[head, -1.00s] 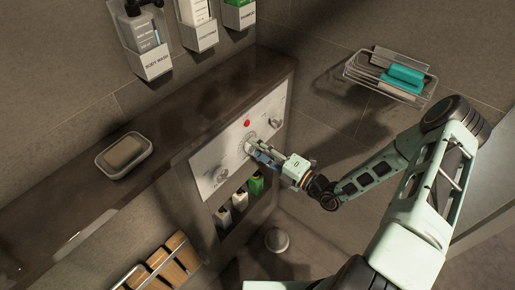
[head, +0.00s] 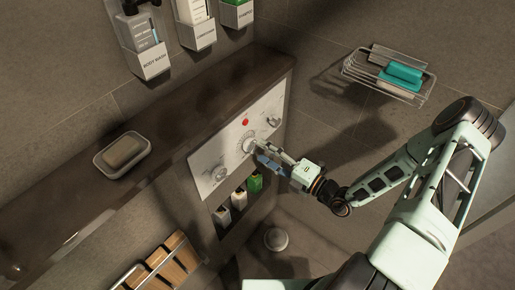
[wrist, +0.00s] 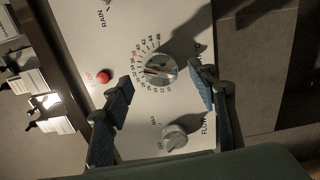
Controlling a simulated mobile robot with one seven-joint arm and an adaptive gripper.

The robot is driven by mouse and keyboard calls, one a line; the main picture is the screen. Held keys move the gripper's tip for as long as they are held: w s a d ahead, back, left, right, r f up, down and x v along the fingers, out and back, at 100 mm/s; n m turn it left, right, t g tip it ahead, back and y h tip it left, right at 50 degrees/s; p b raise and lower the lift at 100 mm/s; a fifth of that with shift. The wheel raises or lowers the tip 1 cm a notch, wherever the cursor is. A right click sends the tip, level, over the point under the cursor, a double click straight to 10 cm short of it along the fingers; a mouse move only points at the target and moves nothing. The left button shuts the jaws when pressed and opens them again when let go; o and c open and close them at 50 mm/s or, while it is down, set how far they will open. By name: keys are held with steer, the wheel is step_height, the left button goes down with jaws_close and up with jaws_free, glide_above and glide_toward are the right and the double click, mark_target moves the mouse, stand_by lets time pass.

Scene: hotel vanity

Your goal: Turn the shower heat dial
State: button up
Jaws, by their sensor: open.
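The shower heat dial (wrist: 160,69) is a round silver knob ringed by printed numbers on a white control panel (wrist: 128,28). In the wrist view it sits beyond and between the two open fingers of my gripper (wrist: 158,93), a little nearer the right finger. In the head view my gripper (head: 260,154) reaches the panel from the right, in front of the dial (head: 247,143), and partly hides it. I cannot tell whether a finger touches the dial. The fingers hold nothing.
A red button (wrist: 103,76) is beside the dial. A flow knob (wrist: 174,136) and another knob (head: 218,174) are on the panel. Small bottles (head: 238,198) stand in a niche below. A soap dish (head: 123,155) rests on the ledge; a wire rack (head: 389,77) hangs right.

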steer(key=v, duration=0.8)
steer(key=shift+s, duration=0.15)
steer(key=shift+d, duration=0.1)
